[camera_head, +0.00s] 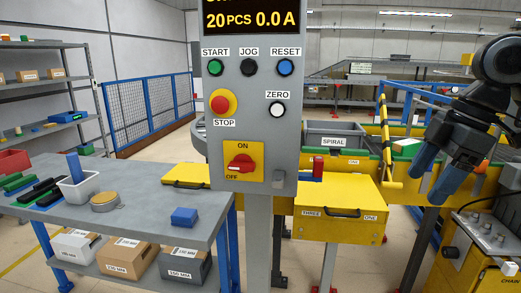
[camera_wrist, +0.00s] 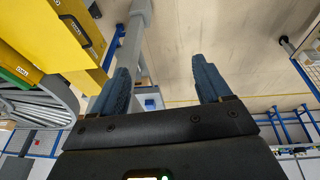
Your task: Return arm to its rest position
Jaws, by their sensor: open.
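My gripper (camera_head: 434,178) is at the right of the head view, raised in front of the yellow conveyor frame. Its two blue fingers are apart, with nothing between them. The wrist view shows the same open gripper (camera_wrist: 166,86), with the floor and a grey post beyond the fingers. The grey control panel (camera_head: 250,110) stands in the middle of the head view, left of my gripper and apart from it. Its red ON/OFF switch (camera_head: 240,165) sits on a yellow plate.
A grey workbench (camera_head: 140,215) at the left holds a blue block (camera_head: 184,217) and a white bin (camera_head: 78,188). A yellow box (camera_head: 340,212) with a handle stands right of the panel post. A grey machine (camera_head: 490,235) with knobs stands below my arm at the right edge.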

